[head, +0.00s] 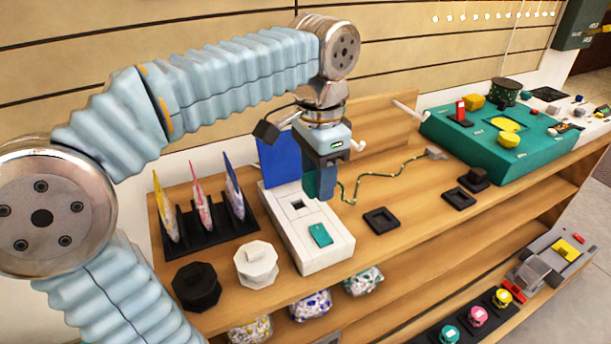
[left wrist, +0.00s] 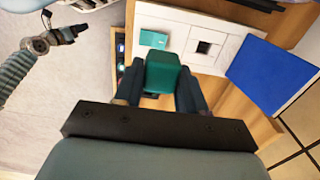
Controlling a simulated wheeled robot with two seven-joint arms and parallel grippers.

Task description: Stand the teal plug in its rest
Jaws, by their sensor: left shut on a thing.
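My left gripper (head: 322,190) hangs above the white box and is shut on a teal block, the teal plug (left wrist: 163,73), which shows between the fingers in the left wrist view. In the head view the fingers largely hide it. The white box (head: 332,262) has a dark square hole (head: 297,205) and a flat teal square (head: 320,235) on top. The plug is apart from the box. A black square frame (head: 381,220) lies right of the box; I cannot tell which part is the rest. My right gripper (left wrist: 66,34) shows small in the left wrist view, its jaws unclear.
A blue panel (head: 279,158) stands behind the box. Another black frame (head: 458,198), a green cable (head: 385,174) and a teal console (head: 545,148) are right.

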